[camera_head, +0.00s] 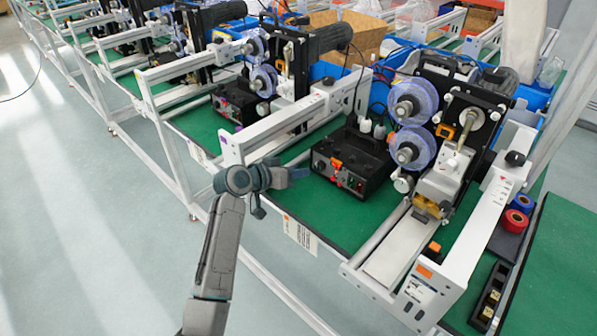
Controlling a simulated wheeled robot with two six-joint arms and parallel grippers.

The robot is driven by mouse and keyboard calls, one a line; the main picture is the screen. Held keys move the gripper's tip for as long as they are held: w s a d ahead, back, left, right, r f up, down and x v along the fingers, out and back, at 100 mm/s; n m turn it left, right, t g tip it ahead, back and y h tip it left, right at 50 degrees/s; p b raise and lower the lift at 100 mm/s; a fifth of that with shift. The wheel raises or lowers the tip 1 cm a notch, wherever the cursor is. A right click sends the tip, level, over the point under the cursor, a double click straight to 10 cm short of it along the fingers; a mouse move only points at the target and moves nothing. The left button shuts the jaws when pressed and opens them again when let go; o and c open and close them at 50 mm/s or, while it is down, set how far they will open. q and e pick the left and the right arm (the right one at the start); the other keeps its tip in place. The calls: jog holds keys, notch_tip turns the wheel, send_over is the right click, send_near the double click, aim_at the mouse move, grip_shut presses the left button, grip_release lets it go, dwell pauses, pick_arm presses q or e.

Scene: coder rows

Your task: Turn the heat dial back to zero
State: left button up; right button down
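A black control box (352,166) stands on the green table top beside the nearest coder machine. Its front panel carries small knobs and switches, including an orange-red one (336,164). The dial markings are too small to read, so I cannot tell which knob is the heat dial or where it is set. My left gripper (296,174) is just left of the box, at the front edge of the table, with its tip toward the panel. It looks apart from the knobs. Its fingers are too small and dark to tell open from shut. My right gripper is not in view.
The coder machine (455,150) with blue ribbon reels (413,100) stands right of the box. A white frame rail (290,122) runs behind and left of my gripper. A second black box (240,100) stands farther back. Red and blue rolls (515,220) lie at right.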

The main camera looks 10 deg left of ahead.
aim_at(317, 168)
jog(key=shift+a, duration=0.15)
pick_arm(q)
jog(key=shift+o, duration=1.4)
jog(key=s+p, duration=0.1)
jog(key=s+r+m+y+p, duration=0.1)
jog(key=s+m+t+p, duration=0.1)
jog(key=shift+s+a+r, duration=0.1)
jog(key=shift+a+r, duration=0.1)
jog(key=shift+a, duration=0.1)
jog(key=shift+s+d+m+y, duration=0.1)
jog(key=shift+m+y, duration=0.3)
jog(key=shift+m, duration=0.1)
jog(key=p+x, duration=0.1)
jog(key=x, duration=0.7)
jog(key=shift+f+p, duration=0.15)
jog(key=shift+p, duration=0.2)
jog(key=shift+x, duration=1.1)
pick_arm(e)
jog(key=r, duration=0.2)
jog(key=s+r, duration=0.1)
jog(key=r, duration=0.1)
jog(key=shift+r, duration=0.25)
